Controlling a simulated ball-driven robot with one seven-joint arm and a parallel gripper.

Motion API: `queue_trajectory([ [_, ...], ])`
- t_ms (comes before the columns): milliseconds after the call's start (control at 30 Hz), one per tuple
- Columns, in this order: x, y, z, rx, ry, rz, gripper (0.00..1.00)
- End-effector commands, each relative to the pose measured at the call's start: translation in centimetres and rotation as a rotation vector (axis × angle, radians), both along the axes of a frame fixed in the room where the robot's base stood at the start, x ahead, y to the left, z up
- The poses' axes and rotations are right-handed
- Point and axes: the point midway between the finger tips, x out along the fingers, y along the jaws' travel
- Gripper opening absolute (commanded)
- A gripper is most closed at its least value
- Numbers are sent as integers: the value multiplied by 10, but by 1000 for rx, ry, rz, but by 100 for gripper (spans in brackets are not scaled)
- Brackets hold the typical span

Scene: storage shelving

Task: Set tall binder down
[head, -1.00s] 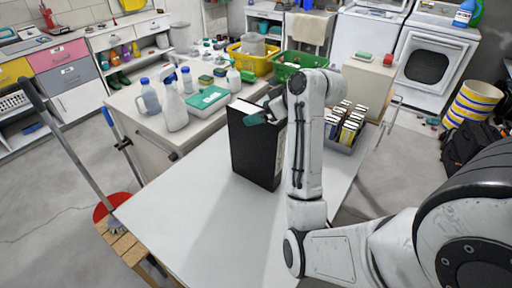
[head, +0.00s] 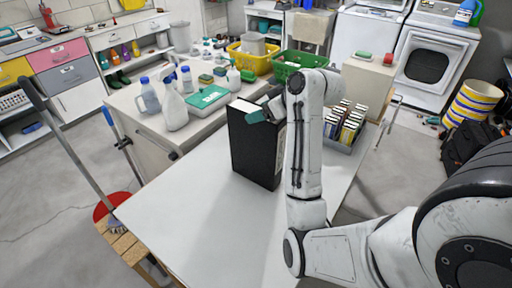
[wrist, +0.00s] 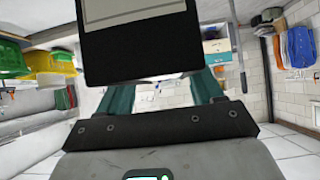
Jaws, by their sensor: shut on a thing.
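The tall binder (head: 254,148) is black and stands upright at the far part of the white table (head: 205,225). In the head view its base appears to meet the table top, but I cannot tell for sure whether it touches. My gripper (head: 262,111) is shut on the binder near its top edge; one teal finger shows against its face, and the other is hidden. In the wrist view the binder (wrist: 135,50) fills the upper middle, between the two teal fingers. My arm hides part of the binder's right side.
A grey bin of books (head: 345,125) stands right of my arm. Behind are a counter with spray bottles (head: 172,108), a teal case (head: 208,99), a yellow basket (head: 253,64) and a green basket (head: 300,66). The table's front left is clear.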

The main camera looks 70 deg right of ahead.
Motion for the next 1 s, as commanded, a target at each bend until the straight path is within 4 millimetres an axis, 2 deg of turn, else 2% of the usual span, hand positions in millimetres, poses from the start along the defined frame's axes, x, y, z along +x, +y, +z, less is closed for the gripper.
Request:
queue_trajectory([
  [33,0,0,0,0,0,0,18],
  [233,0,0,0,0,0,0,0],
  [733,0,-1,7,-4,-4,0,0],
  [867,1,-1,18,-5,-5,-1,0],
  [1000,1,-1,41,-8,-7,-1,0],
])
